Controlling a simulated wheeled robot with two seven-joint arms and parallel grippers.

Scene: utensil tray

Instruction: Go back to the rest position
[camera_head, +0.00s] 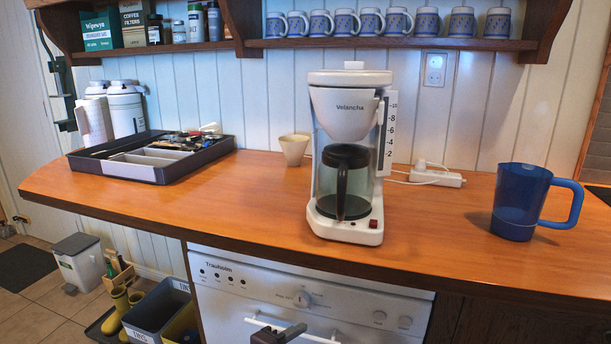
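A dark grey part (277,333) shows at the bottom edge, left of the middle, in front of the dishwasher's white handle. It looks like the tip of my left gripper, but it is cut off by the frame. I cannot tell whether it is open or shut, and I see nothing held in it. My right gripper is not in view. The utensil tray (118,170) is dark with light dividers, sits at the left of the wooden counter (240,205), and holds several utensils at its back. No gripper is near it.
A white coffee maker (350,110) with a glass carafe stands mid-counter. A beige cup (294,149) is behind it to the left. A blue jug (520,205) and a white power strip (437,177) are to the right. The dishwasher (230,285) is below. Bins (157,312) stand on the floor.

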